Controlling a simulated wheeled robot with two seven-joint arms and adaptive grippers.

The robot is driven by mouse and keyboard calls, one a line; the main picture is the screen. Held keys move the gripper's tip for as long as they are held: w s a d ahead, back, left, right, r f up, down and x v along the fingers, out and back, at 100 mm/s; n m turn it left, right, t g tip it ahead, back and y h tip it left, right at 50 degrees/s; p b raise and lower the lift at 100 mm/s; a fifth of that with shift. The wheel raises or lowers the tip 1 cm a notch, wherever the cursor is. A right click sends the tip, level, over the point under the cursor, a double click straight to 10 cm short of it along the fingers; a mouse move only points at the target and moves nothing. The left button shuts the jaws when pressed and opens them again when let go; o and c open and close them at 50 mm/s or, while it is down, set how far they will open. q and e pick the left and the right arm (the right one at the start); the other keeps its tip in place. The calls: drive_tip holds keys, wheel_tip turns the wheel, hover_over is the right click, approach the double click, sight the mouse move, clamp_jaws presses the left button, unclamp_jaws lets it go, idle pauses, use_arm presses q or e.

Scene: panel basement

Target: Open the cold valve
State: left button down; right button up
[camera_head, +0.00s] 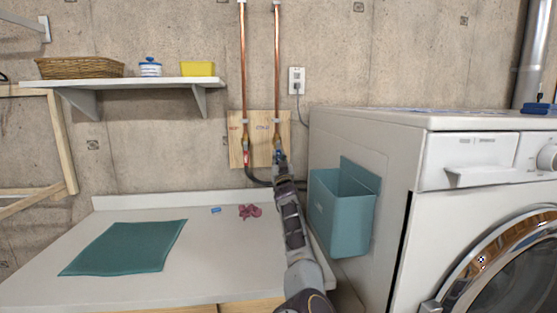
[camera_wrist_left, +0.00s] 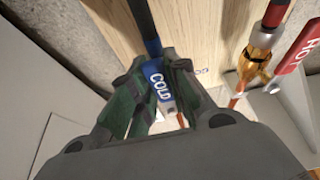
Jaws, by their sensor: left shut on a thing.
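The cold valve's blue handle (camera_wrist_left: 157,83), lettered "COLD", sits between the fingers of my left gripper (camera_wrist_left: 165,105) in the left wrist view. The fingers are shut on this handle. In the head view my left gripper (camera_head: 279,160) reaches up to the right copper pipe (camera_head: 277,80) at the wooden board (camera_head: 262,133) and hides most of the cold valve. The hot valve, with a red handle (camera_wrist_left: 296,50) lettered "HOT", is at the right in the wrist view; its red part (camera_head: 245,155) shows on the left pipe. My right gripper is not in view.
A washing machine (camera_head: 470,185) with a teal bin (camera_head: 338,215) on its side stands right of my arm. A counter (camera_head: 205,260) below holds a teal cloth (camera_head: 125,248) and a crumpled pink cloth (camera_head: 250,211). A shelf (camera_head: 140,82) hangs at left.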

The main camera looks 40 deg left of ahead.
use_arm(q)
drive_tip(key=shift+f, duration=0.1)
drive_tip(key=c, duration=1.4)
unclamp_jaws()
drive_tip(key=shift+o, duration=0.2)
drive_tip(key=shift+s+d+f, duration=0.15)
drive_tip(key=shift+s+d, duration=0.1)
drive_tip(key=shift+d, duration=0.15)
drive_tip(key=v, duration=0.6)
drive_tip(key=shift+s, duration=0.15)
use_arm(e)
drive_tip(key=shift+w, duration=0.2)
use_arm(q)
drive_tip(key=shift+d, duration=0.1)
